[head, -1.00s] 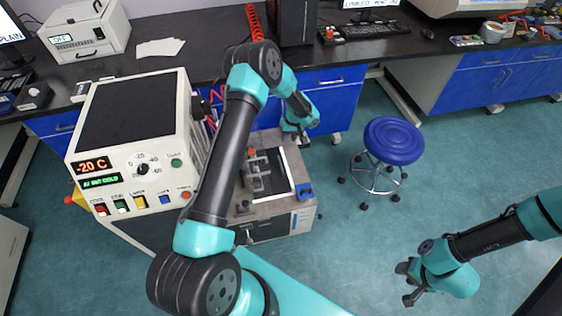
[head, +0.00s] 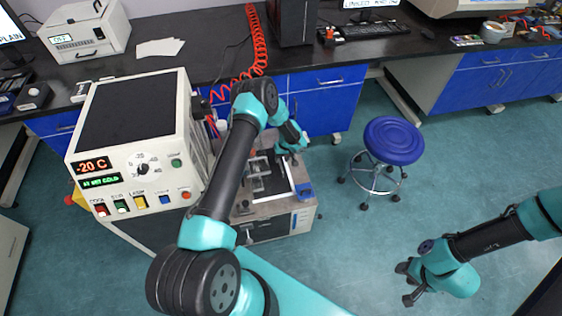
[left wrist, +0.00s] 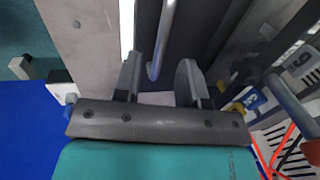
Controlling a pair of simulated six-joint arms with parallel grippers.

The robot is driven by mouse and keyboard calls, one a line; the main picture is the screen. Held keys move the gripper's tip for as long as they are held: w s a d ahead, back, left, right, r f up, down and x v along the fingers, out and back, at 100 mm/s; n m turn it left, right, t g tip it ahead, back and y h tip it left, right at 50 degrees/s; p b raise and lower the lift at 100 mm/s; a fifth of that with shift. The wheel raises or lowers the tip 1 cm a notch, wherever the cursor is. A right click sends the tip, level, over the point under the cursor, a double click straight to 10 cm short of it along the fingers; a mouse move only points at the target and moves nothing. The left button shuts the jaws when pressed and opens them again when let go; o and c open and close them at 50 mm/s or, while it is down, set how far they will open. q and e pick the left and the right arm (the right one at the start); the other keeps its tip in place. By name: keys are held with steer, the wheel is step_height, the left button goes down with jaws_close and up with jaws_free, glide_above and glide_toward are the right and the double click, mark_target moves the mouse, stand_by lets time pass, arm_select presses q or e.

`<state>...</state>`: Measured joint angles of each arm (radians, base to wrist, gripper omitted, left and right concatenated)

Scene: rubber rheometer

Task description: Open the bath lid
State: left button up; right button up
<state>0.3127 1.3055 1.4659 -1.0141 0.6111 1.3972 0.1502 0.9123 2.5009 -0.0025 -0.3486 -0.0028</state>
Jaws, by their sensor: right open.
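The bath (head: 275,208) is the grey box-like unit in the middle of the head view, with a dark lid area (head: 272,184) on its top, partly covered by my left arm. My left gripper (head: 281,153) is over the back part of the bath top. In the left wrist view its two fingers (left wrist: 159,82) are apart, with a thin grey bar (left wrist: 162,38) running between them over a dark panel; I see no grip on the bar. My right gripper (head: 408,284) is open and empty above the floor at the lower right.
A cream control unit (head: 130,150) reading -20 C stands left of the bath. A blue stool (head: 394,140) stands to the right. The black bench (head: 200,62) runs behind, with a red coiled hose (head: 258,45) hanging near my left arm.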

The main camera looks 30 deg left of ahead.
arm_select(q)
steer(key=shift+s+a+f, duration=0.1)
steer(key=shift+f, duration=0.55)
steer(key=shift+s+a+f, duration=0.1)
steer(key=shift+f, duration=0.5)
steer(key=shift+c, duration=0.4)
jaws_close()
